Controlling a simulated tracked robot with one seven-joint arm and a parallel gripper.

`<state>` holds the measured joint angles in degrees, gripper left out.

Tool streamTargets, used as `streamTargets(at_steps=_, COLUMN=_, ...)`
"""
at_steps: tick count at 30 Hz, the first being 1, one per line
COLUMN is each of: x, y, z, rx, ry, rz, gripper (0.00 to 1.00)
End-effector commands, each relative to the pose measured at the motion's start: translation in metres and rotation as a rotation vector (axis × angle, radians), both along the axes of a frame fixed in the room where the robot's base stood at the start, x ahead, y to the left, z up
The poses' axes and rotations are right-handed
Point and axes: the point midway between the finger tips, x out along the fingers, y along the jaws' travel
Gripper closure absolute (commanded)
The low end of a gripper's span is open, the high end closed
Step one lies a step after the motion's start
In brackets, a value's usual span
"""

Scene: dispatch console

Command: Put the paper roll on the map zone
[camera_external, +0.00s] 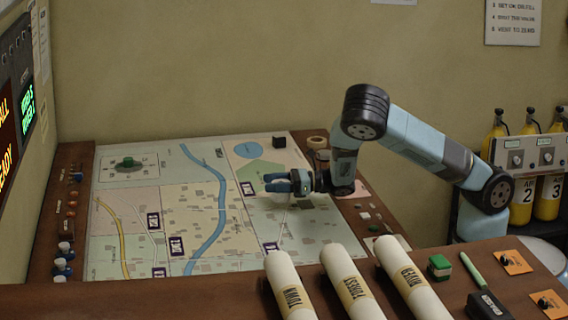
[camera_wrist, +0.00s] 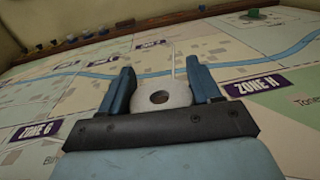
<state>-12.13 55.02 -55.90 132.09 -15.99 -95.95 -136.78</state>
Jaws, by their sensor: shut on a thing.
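My gripper (camera_external: 278,182) is over the right part of the map. In the wrist view my gripper (camera_wrist: 161,90) is shut on the paper roll (camera_wrist: 176,91), a pale roll with a dark centre hole and a thin loose strip at its far side. In the external view the fingers hide most of the roll, and I cannot tell whether it touches the map. The map (camera_external: 150,215) is a flat coloured sheet with a blue river and purple zone labels. In the wrist view the label "ZONE N" (camera_wrist: 254,87) is just right of the fingers and another label (camera_wrist: 37,130) is at left.
A tan ring (camera_external: 317,142) and a black block (camera_external: 279,141) sit by the back right edge. A green piece (camera_external: 128,162) lies at the far left. The map's middle is clear.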

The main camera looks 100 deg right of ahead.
Motion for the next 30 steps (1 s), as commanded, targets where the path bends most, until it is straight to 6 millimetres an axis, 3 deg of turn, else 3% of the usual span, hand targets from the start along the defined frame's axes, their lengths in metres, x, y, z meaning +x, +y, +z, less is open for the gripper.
streamTargets(at_steps=3, x=0.026, y=0.046, z=0.0, rx=0.003, ry=-0.005, rz=0.141, gripper=0.69)
streamTargets(at_steps=9, x=0.06, y=0.127, z=0.009, rx=0.001, ry=-0.006, rz=0.376, gripper=0.69)
streamTargets(at_steps=15, x=0.08, y=0.211, z=0.032, rx=0.0, ry=-0.007, rz=0.606, gripper=0.69)
streamTargets(at_steps=21, x=0.086, y=0.287, z=0.064, rx=-0.002, ry=-0.006, rz=0.814, gripper=0.69)
streamTargets(at_steps=25, x=0.084, y=0.324, z=0.081, rx=-0.003, ry=-0.004, rz=0.914, gripper=0.69)
streamTargets(at_steps=30, x=0.082, y=0.35, z=0.094, rx=-0.002, ry=0.0, rz=0.987, gripper=0.69)
